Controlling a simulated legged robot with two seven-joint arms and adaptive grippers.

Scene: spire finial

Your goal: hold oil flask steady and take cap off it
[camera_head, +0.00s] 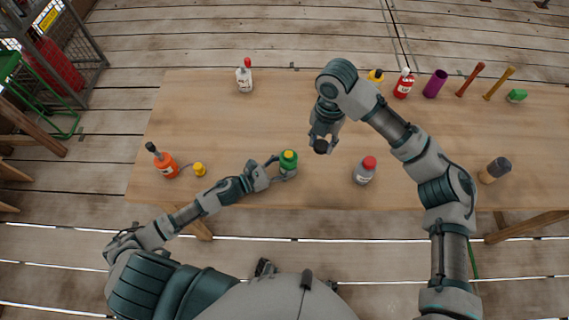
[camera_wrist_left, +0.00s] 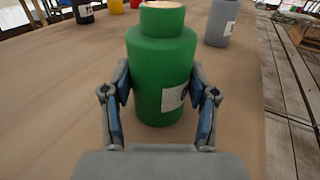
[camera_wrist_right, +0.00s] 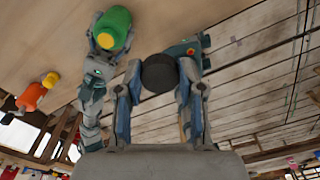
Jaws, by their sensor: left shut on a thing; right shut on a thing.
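The green oil flask (camera_head: 288,167) stands upright near the table's front edge. My left gripper (camera_head: 279,168) is shut on its body, one finger on each side, as the left wrist view also shows for the flask (camera_wrist_left: 162,70). The flask's top shows yellow in the head view and has no dark cap on it. My right gripper (camera_head: 320,144) is shut on a round black cap (camera_wrist_right: 159,73) and holds it in the air to the right of the flask, apart from it. The cap also shows in the head view (camera_head: 321,147).
A grey bottle with a red cap (camera_head: 365,170) stands right of the flask. An orange bottle (camera_head: 164,164) and a small yellow item (camera_head: 199,169) are at the left. A white bottle (camera_head: 244,78), a red bottle (camera_head: 403,86) and a purple cup (camera_head: 435,84) stand farther back. The table's middle left is clear.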

